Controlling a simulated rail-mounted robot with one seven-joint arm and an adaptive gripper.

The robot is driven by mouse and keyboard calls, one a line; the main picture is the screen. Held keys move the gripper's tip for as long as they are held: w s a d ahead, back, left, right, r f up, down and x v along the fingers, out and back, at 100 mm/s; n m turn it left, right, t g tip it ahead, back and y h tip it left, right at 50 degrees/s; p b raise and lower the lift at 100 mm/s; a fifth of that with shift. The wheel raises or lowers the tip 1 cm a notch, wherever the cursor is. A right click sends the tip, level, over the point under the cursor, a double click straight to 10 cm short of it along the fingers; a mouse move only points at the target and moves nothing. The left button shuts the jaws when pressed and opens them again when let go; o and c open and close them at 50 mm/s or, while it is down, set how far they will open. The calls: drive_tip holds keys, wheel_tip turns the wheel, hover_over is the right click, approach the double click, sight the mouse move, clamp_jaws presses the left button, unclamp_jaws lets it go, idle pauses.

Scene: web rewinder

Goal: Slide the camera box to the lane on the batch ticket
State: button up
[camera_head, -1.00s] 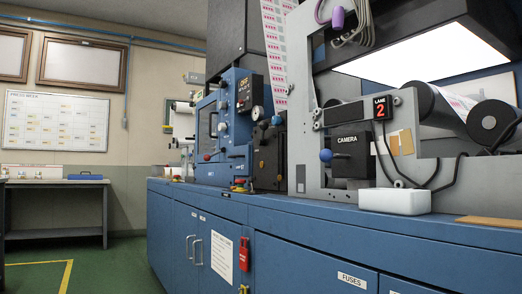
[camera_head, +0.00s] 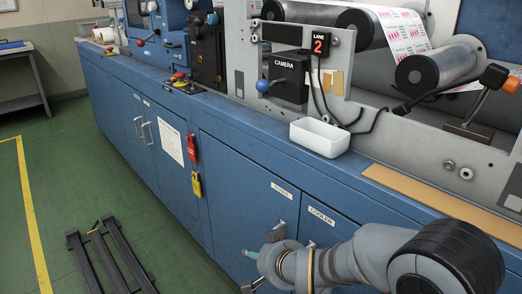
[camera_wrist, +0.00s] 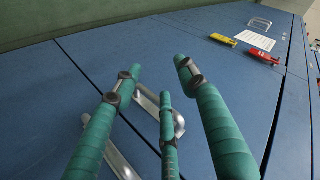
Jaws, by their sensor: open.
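The black camera box (camera_head: 289,76), labelled CAMERA, is mounted on the grey machine frame, with a blue ball knob (camera_head: 263,86) at its lower left. A small lane display (camera_head: 318,45) above and right of it reads LANE 2 in red. My gripper (camera_head: 248,271) is low in front of the blue cabinet, well below and apart from the camera box. In the wrist view its green-wrapped fingers (camera_wrist: 160,85) are spread with nothing held, near a metal door handle (camera_wrist: 158,112). I cannot make out a batch ticket with any certainty.
A white tray (camera_head: 319,138) sits on the ledge below the camera box, with black cables beside it. A brown board (camera_head: 440,205) lies on the ledge at right. Red (camera_head: 192,148) and yellow (camera_head: 196,184) tags hang on the cabinet. A dark pallet (camera_head: 108,258) lies on the floor.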

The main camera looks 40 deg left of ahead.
sight(260, 87)
drive_tip(key=w+a+r+m+t+p, duration=0.1)
drive_tip(key=w+a+r+t+p, duration=0.15)
drive_tip(key=a+r+p, duration=0.6)
drive_tip(key=w+a+r+m+t+p, duration=0.15)
drive_tip(key=a+r+t+p, duration=0.35)
drive_tip(key=r, duration=0.7)
drive_tip(key=s+d+r+m+t+h+p, duration=0.1)
drive_tip(key=d+r+t+h+p, duration=0.2)
drive_tip(key=r+p, duration=0.6)
drive_tip(key=s+d+r+m+t+h+p, duration=0.2)
drive_tip(key=d+r+t+p, duration=0.15)
drive_tip(key=r+p, duration=0.45)
drive_tip(key=shift+g, duration=0.4)
drive_tip(key=x, duration=0.3)
drive_tip(key=r+x, duration=0.1)
drive_tip(key=x, duration=0.5)
drive_tip(key=shift+w+d+r, duration=0.15)
drive_tip(key=shift+w+r, duration=0.25)
drive_tip(key=shift+w, duration=0.05)
drive_tip(key=shift+c, duration=1.2)
drive_tip(key=c, duration=0.7)
drive_tip(key=shift+r, duration=0.1)
clamp_jaws()
